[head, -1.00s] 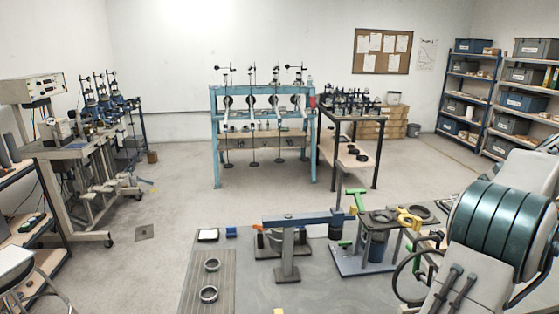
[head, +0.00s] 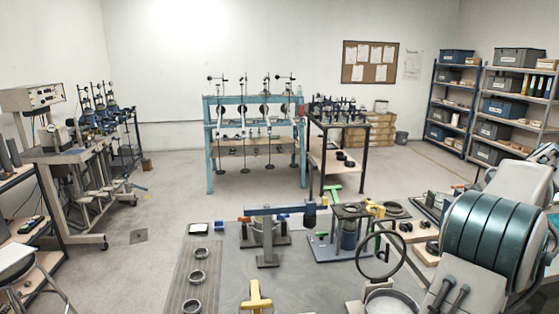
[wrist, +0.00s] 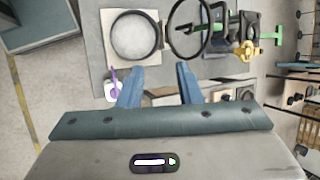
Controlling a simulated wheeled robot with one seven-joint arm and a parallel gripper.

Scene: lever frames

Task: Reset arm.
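My gripper (wrist: 158,88) shows in the wrist view with its two blue fingers spread apart. Nothing is visible between the fingertips. Beyond them lie a grey table, a round pan (wrist: 135,38) and a dark upright ring (wrist: 188,28). My arm (head: 490,235) stands at the right of the head view, with dark teal bands around a pale link. I cannot make out the fingers in the head view.
The ring (head: 380,254) and pan (head: 391,303) stand near my arm. The table also holds a blue lever stand (head: 266,235), a yellow handle (head: 255,297) and several small rings. A teal frame (head: 210,150) stands behind. Open floor (head: 160,205) lies left.

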